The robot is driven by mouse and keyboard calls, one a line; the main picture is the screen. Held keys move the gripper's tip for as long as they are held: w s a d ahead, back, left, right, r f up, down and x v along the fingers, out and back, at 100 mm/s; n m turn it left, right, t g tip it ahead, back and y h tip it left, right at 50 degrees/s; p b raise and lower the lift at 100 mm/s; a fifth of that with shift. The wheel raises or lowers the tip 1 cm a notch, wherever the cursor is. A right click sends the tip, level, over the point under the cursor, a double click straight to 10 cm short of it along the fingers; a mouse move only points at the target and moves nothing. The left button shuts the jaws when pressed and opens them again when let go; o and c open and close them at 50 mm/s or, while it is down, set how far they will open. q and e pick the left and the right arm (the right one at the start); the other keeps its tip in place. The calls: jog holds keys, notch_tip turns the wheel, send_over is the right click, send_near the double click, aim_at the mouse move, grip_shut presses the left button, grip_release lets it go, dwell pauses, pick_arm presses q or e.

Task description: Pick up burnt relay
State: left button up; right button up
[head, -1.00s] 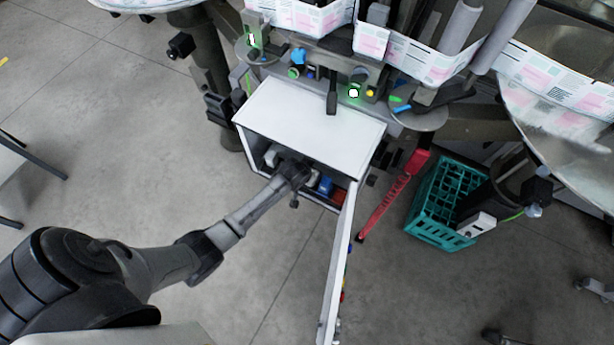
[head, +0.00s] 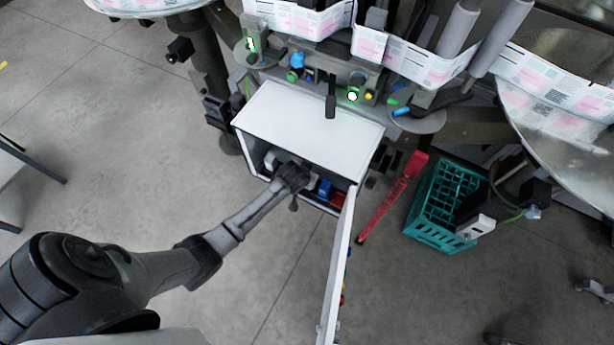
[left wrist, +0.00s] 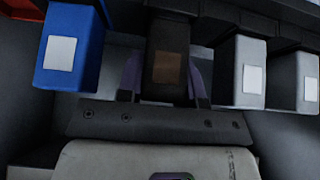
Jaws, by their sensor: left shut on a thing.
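The burnt relay (left wrist: 167,62) is a dark block with a brown label, between a blue relay (left wrist: 68,50) and a grey relay (left wrist: 241,72) in the left wrist view. My left gripper (left wrist: 165,82) is shut on it, with a purplish finger on each side. The relay's far end meets the dark row of sockets; I cannot tell whether it is fully seated. In the head view my left gripper (head: 297,174) is inside the open white cabinet (head: 312,118), and its fingers and the burnt relay are hidden. My right gripper is not in view.
Another light grey relay (left wrist: 307,80) and a red part (left wrist: 22,8) flank the row. The cabinet door (head: 339,270) hangs open to the right of my arm. A red bar (head: 392,197) and a teal crate (head: 418,228) stand further right. Open floor lies in front.

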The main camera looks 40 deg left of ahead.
pick_arm(q)
jog(key=shift+r, duration=0.6)
jog(key=v, duration=0.1)
jog(key=p+v, duration=0.1)
jog(key=shift+w+r+p, duration=0.1)
jog(key=shift+r+p, duration=0.2)
jog(key=shift+r, duration=0.05)
jog(key=s+d+p, duration=0.2)
jog(key=s+d, duration=0.2)
jog(key=s, duration=1.1)
notch_tip(320, 180, up, 7)
jog(key=s+p, duration=0.1)
jog(key=p, duration=0.8)
jog(key=shift+s, duration=0.3)
